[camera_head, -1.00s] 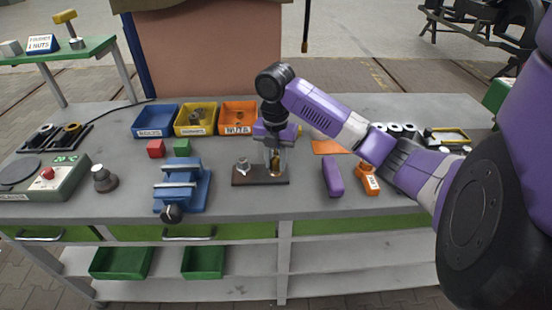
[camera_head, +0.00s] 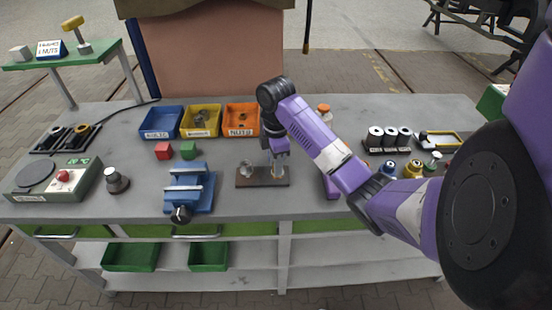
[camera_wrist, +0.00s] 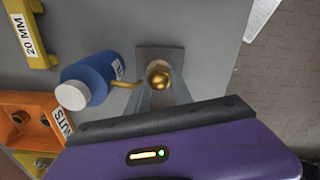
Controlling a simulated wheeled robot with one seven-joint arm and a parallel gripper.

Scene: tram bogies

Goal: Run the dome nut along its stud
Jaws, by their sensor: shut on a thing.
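The brass dome nut (camera_wrist: 158,79) shows in the wrist view between the two grey fingers of my gripper (camera_wrist: 159,92). The gripper is shut on it. In the head view my gripper (camera_head: 275,160) points down over the right part of a dark base board (camera_head: 248,182). The stud under the nut is hidden by the nut and fingers. A second silvery fitting (camera_head: 246,168) stands at the left of the board.
The orange nuts bin (camera_head: 240,119) stands behind the board. A blue vise (camera_head: 190,188) stands to the left. Bench is clear in front.

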